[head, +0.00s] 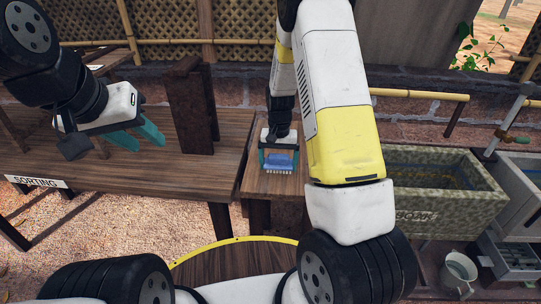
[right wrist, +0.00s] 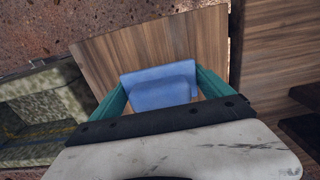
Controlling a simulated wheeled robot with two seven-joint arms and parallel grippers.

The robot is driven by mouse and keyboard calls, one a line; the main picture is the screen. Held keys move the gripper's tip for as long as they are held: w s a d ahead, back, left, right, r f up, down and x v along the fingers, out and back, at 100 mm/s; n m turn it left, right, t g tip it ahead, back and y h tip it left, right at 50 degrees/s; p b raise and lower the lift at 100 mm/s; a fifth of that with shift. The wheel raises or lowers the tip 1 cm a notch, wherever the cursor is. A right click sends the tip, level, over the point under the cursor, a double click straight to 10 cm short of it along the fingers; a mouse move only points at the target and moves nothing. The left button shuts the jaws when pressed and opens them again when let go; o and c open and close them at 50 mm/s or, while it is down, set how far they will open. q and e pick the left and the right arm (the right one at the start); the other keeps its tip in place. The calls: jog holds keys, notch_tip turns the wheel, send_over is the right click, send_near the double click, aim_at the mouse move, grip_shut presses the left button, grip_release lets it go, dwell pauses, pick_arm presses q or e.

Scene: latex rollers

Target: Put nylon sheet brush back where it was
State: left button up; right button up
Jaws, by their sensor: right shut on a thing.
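The nylon sheet brush (head: 279,162) is blue with pale bristles along its lower edge in the head view. My right gripper (head: 278,158) is shut on it, with a teal finger on each side, over the small wooden table (head: 262,183). The right wrist view shows the blue brush (right wrist: 160,84) between the teal fingers of the right gripper (right wrist: 163,92). I cannot tell whether the brush touches the tabletop. My left gripper (head: 138,138) is at the left above the sorting table, its teal fingers apart with nothing seen between them.
The long sorting table (head: 65,152) at the left carries a dark wooden post (head: 193,105). A mossy stone trough (head: 440,200) stands right of the small table, partly behind my right arm. A bucket (head: 458,270) stands on the ground at the lower right. The small table is otherwise mostly clear.

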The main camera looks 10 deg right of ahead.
aim_at(279, 170)
jog(key=shift+s+d+f, duration=0.1)
jog(key=shift+f, duration=1.3)
jog(key=shift+f, duration=0.15)
jog(key=o, duration=1.1)
jog(key=shift+c, duration=0.2)
